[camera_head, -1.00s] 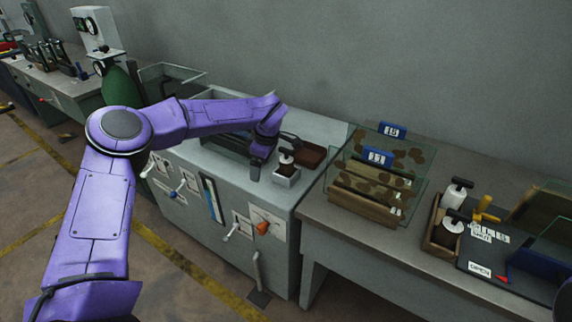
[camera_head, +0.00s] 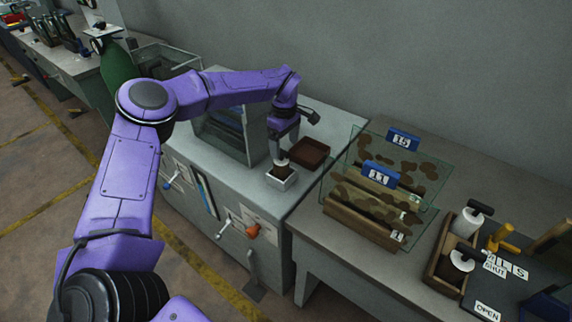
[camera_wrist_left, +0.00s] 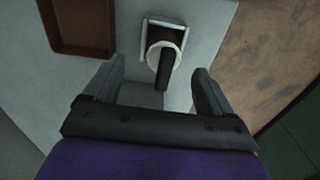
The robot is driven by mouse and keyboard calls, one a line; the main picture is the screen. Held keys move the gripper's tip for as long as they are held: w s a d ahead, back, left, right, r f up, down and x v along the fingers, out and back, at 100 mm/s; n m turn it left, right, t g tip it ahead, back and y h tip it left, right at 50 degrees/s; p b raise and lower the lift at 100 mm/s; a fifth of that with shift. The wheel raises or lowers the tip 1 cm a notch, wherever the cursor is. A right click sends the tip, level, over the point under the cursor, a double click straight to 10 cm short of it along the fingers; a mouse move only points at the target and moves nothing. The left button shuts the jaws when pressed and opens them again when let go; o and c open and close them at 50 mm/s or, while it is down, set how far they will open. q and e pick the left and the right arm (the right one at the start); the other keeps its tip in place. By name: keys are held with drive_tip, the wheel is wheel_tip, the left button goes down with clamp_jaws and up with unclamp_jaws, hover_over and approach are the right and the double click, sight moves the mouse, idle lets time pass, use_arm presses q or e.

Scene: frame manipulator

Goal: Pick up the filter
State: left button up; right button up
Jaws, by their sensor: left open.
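The filter looks to be the small piece with a pale round rim and a dark handle (camera_wrist_left: 164,68). It sits in a small white square holder (camera_head: 282,180) near the front right corner of the grey cabinet top. My left gripper (camera_head: 283,150) is above it, pointing down, and hides most of the handle in the head view. In the left wrist view the open fingers (camera_wrist_left: 160,72) stand on either side of the handle, with nothing visibly gripped. My right gripper is not in view.
A brown tray (camera_head: 311,153) lies beside the holder. To the right, a bench holds a glass case with numbered blue tags (camera_head: 381,174) and a wooden box (camera_head: 438,266) of white-bodied tools.

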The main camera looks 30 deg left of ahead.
sight(281, 159)
use_arm(q)
drive_tip(key=f+p, duration=0.1)
drive_tip(key=f, duration=0.3)
drive_tip(key=a+f+p, duration=0.1)
drive_tip(key=f, duration=0.1)
drive_tip(key=shift+s+f+p, duration=0.15)
drive_tip(key=shift+s+p, duration=0.15)
drive_tip(key=shift+p, duration=0.05)
drive_tip(key=shift+f, duration=0.4)
drive_tip(key=c, duration=1.1)
